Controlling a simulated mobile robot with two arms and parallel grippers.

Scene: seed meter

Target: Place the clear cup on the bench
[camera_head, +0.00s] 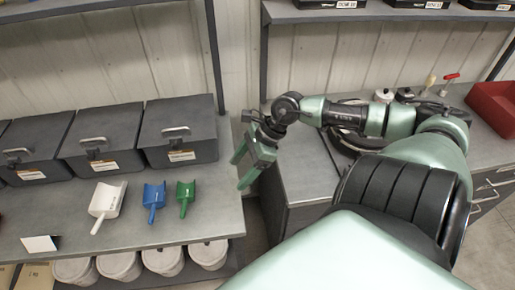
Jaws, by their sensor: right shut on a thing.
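My right gripper (246,166) is over the right edge of the left grey bench (110,218), near the gap between it and the right bench (305,160). Its green fingers point down to the left and stand a little apart. It is shut on the clear cup, which is see-through and can hardly be made out between the fingers. No other clear cup shows on the benches. My left gripper is not in view.
A white scoop (108,200), a blue scoop (154,197) and a green scoop (185,193) lie on the left bench, with a white card (40,244). Lidded black bins (180,130) stand behind them. The bench's right end is clear. A red bin (492,108) stands far right.

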